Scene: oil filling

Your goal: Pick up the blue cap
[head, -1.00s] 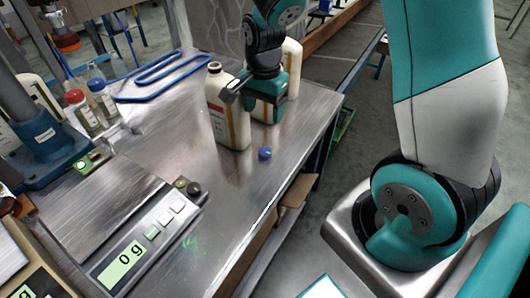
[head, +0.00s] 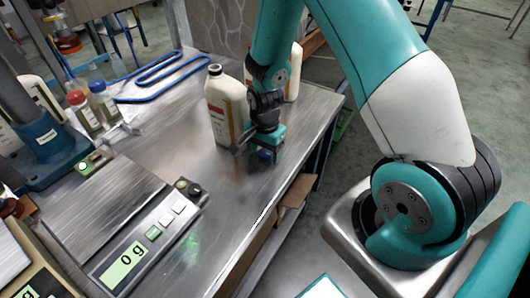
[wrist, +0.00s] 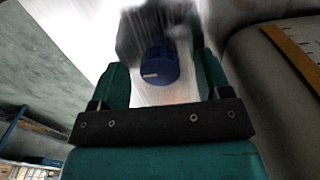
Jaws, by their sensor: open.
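The blue cap (head: 264,155) lies on the metal table near its right edge, mostly hidden by my gripper in the head view. It shows clearly in the wrist view (wrist: 160,66), between the two green fingers, with a small pale mark on its side. My gripper (head: 256,150) is open and low over the table at the cap. In the wrist view my gripper (wrist: 160,78) has a finger on each side of the cap, with a visible gap on both sides. I cannot tell whether either finger touches it.
A cream bottle with a dark top (head: 228,108) stands close left of my gripper. Another cream bottle (head: 293,72) stands behind my arm. A scale reading 0 g (head: 125,262) is at the front left. The table between scale and bottle is clear.

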